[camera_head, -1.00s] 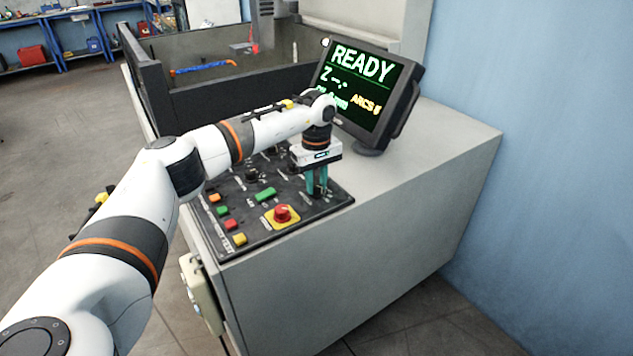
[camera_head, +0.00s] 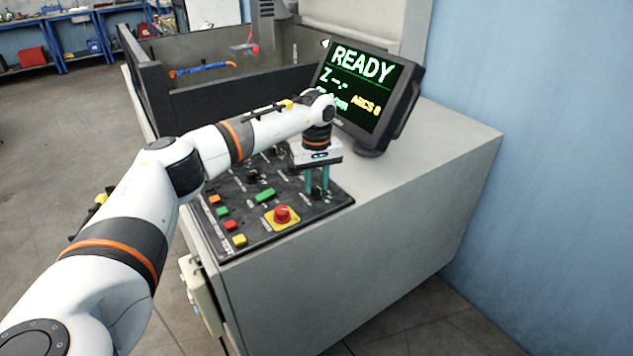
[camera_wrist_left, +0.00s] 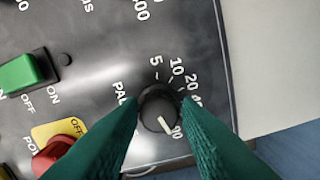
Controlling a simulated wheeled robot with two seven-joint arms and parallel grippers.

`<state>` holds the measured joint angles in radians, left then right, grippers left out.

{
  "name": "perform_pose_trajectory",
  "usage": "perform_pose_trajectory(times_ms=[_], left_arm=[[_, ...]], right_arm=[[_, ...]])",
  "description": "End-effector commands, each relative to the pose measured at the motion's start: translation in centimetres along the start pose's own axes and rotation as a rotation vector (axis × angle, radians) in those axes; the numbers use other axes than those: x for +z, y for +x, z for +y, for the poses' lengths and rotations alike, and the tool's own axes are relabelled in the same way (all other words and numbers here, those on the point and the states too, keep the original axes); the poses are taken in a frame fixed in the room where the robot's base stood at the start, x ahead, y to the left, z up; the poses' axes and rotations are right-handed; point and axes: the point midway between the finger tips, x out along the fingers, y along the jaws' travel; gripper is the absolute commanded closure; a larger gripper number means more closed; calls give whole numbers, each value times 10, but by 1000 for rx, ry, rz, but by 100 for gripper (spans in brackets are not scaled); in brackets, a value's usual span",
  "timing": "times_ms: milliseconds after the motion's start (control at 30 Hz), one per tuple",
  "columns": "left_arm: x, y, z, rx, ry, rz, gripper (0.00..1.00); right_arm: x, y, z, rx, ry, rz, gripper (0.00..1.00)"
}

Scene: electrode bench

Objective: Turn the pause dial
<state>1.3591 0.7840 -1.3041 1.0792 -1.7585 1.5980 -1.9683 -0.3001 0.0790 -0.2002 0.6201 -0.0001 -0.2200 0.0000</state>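The pause dial (camera_wrist_left: 158,110) is a round black knob on the dark control panel (camera_head: 255,215). Its label is partly hidden. Numbers 5, 10, 20 and more curve around it. My left gripper (camera_head: 317,192) points down at the panel's right end. Its two green fingers (camera_wrist_left: 162,100) stand apart on either side of the dial, and I see no firm grip on it. In the head view the dial is hidden at the fingertips. My right gripper is not in view.
A red stop button on a yellow base (camera_head: 282,215) sits close to the gripper, with a green switch (camera_head: 265,194) and several coloured buttons beyond. A monitor (camera_head: 365,95) reading READY stands just behind the wrist. The grey cabinet top (camera_head: 430,150) is clear at right.

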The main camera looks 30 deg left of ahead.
Motion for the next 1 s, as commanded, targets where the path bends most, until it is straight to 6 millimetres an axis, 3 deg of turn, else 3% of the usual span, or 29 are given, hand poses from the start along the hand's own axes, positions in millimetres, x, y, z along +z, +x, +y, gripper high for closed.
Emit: perform_pose_trajectory(times_ms=[100, 467, 1000], left_arm=[[0, 0, 0, 0, -1, 0, 52], [0, -5, 0, 1, -1, 1, 52], [0, -104, -1, -1, -1, 0, 52]], right_arm=[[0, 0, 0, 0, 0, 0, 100], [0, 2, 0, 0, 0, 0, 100], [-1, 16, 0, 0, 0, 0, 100]])
